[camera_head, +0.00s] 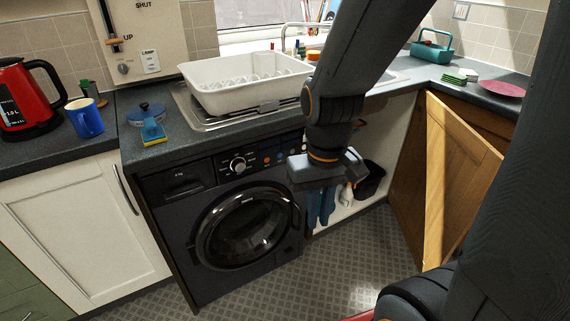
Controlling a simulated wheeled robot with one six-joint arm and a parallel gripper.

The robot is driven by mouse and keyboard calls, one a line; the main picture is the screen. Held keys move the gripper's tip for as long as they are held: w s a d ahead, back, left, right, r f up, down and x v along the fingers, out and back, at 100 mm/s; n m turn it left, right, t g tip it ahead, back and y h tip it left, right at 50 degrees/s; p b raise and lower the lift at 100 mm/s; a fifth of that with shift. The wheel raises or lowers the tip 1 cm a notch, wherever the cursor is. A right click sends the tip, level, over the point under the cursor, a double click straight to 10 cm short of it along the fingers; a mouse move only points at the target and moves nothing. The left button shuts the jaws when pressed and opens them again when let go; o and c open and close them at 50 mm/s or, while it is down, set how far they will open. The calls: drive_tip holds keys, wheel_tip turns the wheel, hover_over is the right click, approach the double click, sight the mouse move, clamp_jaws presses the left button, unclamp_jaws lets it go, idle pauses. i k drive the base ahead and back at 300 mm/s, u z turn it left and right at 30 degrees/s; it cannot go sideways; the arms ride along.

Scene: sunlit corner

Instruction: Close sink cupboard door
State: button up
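The wooden sink cupboard door (462,170) stands wide open at the right, its pale edge towards me. The open sink cupboard (398,132) is between the washing machine and the door. A black bin (371,180) and a white bottle (347,194) show inside it. My gripper (327,170) hangs down in front of the cupboard opening, left of the door and apart from it. Its fingers cannot be made out clearly; blue shapes show just below it, and I cannot tell what they are.
A black washing machine (246,225) stands left of the cupboard. The worktop above holds a white dish rack (247,88), red kettle (24,100), blue mug (85,118) and pink plate (502,89). Patterned floor (345,255) is clear in front.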

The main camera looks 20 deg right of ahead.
sight(445, 170)
drive_tip(key=u, duration=2.45)
drive_tip(key=k, duration=1.5)
drive_tip(key=z, duration=2.15)
drive_tip(key=k, duration=0.65)
drive_tip(key=z, duration=0.45)
drive_tip(key=i, duration=0.5)
